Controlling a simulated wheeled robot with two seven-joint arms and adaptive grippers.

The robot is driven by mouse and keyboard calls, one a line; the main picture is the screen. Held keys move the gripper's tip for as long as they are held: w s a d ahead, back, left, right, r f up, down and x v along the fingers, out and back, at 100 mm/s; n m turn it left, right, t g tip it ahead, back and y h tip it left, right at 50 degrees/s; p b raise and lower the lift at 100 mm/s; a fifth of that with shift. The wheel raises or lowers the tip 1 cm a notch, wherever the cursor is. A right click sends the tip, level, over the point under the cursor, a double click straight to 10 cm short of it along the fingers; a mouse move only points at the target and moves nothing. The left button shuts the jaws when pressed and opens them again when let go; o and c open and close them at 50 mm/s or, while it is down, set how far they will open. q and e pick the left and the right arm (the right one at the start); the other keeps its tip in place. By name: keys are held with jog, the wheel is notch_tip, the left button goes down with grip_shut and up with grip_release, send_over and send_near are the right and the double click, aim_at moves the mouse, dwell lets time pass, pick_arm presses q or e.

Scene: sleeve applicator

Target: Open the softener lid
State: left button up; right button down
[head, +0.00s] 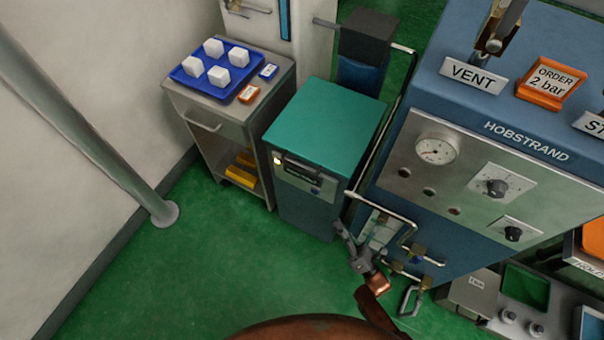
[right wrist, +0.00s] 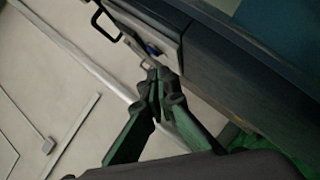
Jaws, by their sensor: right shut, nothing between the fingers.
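A dark grey-green cabinet with a teal lid (head: 328,125), which I take to be the softener, stands on the green floor in the middle of the head view. Its lid lies flat and closed. Its front has a dark panel, a small light and a blue spot. My right gripper (head: 346,232) is in front of and below the cabinet's right front corner, near the pipework. In the right wrist view my right gripper (right wrist: 158,84) is shut and empty, with what looks like the cabinet's front panel (right wrist: 140,28) just beyond it. My left gripper is not in view.
A grey cart (head: 215,115) with a blue tray (head: 185,75) of white cubes stands left of the cabinet. The large blue machine (head: 440,110) with a gauge and pipes (head: 405,225) closes in on the right. The green floor (head: 170,270) at the front left is clear.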

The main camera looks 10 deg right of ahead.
jog(key=a+n+y+b, duration=0.2)
jog(key=n+y+b, duration=0.25)
jog(key=n, duration=0.25)
jog(key=n+y, duration=0.1)
jog(key=y, duration=0.1)
send_near(297, 168)
jog(key=w+a+r, duration=0.2)
jog(key=w+a, duration=0.1)
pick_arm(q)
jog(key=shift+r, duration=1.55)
pick_arm(e)
jog(key=shift+w+d+r+h, duration=0.15)
jog(key=shift+w+r+h, duration=0.1)
jog(key=shift+r, duration=0.35)
pick_arm(q)
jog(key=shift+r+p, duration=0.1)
jog(key=shift+p, duration=0.25)
pick_arm(e)
jog(key=shift+r, duration=0.1)
